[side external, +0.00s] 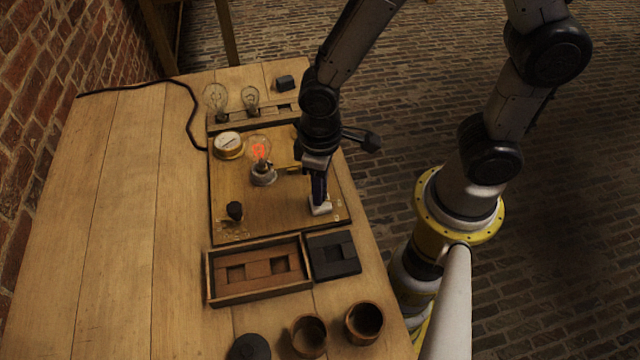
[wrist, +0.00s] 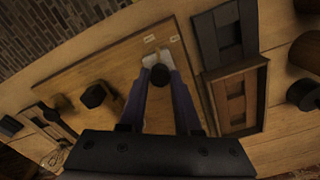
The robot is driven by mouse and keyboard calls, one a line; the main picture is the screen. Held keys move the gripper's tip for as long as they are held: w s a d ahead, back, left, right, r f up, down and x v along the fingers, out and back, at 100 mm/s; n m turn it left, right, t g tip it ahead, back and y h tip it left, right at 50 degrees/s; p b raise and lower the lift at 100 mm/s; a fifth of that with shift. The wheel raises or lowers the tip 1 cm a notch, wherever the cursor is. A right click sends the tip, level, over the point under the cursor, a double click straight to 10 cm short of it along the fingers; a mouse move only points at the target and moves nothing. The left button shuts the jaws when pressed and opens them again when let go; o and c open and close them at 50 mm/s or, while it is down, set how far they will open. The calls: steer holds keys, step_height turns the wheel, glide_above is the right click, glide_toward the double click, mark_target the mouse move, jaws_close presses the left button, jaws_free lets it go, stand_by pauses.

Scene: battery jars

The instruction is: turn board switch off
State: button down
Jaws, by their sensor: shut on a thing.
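The wooden board (side external: 285,215) lies on the table. The board switch, with a white base (side external: 321,208), sits near the board's right front corner. Its base also shows in the wrist view (wrist: 151,61), beside two small pale labels (wrist: 149,38) whose words I cannot read. My gripper (side external: 319,197) points down over the switch. In the wrist view its fingers (wrist: 160,72) straddle a dark round knob on the switch and are shut on it. The fingers partly hide the switch, so its lever position is unclear. A bulb (side external: 259,152) on the board glows red-orange.
A round gauge (side external: 228,145) and a black knob (side external: 235,210) are on the board. A rack with two unlit bulbs (side external: 216,97) stands behind. A wooden tray (side external: 208,280), a black tray (side external: 333,255) and several jars (side external: 309,335) are in front. The table's left is clear.

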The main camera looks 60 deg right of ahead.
steer(key=shift+n, duration=1.6)
steer(key=shift+r, duration=0.1)
steer(key=c, duration=0.6)
jaws_free()
step_height(320, 180, up, 14)
